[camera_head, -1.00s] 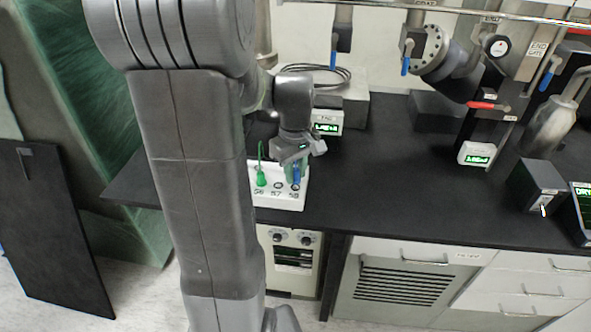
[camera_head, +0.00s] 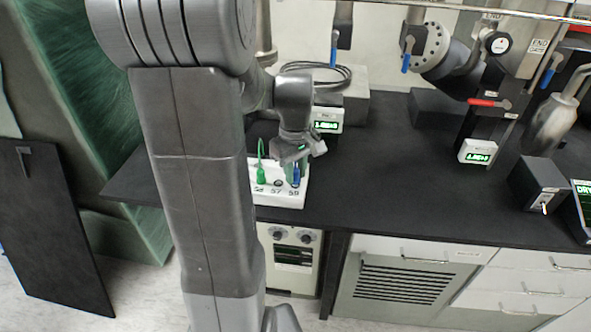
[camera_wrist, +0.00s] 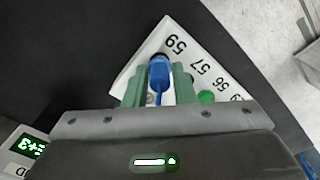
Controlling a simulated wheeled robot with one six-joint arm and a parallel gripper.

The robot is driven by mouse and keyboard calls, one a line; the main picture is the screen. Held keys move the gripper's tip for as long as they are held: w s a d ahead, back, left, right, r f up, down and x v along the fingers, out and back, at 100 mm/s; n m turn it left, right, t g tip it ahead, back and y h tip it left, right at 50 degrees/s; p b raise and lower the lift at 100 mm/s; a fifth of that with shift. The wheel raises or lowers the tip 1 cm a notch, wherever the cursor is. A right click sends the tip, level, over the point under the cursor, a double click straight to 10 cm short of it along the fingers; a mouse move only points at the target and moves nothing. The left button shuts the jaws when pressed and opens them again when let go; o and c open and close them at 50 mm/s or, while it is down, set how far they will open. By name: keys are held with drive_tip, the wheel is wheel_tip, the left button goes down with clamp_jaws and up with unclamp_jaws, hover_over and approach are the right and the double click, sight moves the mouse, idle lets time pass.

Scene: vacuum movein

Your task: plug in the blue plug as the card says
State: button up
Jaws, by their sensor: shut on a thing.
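The white socket box (camera_head: 280,197) stands near the front edge of the black bench, with sockets marked 56, 57 and 59. The blue plug (camera_head: 296,172) is upright at socket 59; it also shows in the wrist view (camera_wrist: 160,72). I cannot tell whether it is fully seated. My gripper (camera_head: 291,163) is shut on the blue plug from above, with its green fingers on either side of it in the wrist view (camera_wrist: 160,84). Socket 57 (camera_head: 278,184) looks empty. I cannot make out the card.
A small display box (camera_head: 327,122) stands behind the socket box. Another display (camera_head: 477,152) and a dark switch box (camera_head: 540,186) stand to the right, below pipes and valves. The middle of the bench (camera_head: 400,190) is clear.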

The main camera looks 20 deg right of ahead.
drive_tip(key=shift+f+b, duration=0.45)
drive_tip(key=shift+f, duration=0.3)
drive_tip(key=o, duration=1)
drive_tip(key=shift+r, duration=0.1)
wheel_tip(320, 180, up, 14)
drive_tip(key=shift+f+p, duration=0.15)
drive_tip(key=shift+p, duration=0.4)
wheel_tip(320, 180, down, 14)
drive_tip(key=shift+b, duration=0.55)
drive_tip(key=shift+r, duration=0.25)
drive_tip(key=shift+r, duration=0.1)
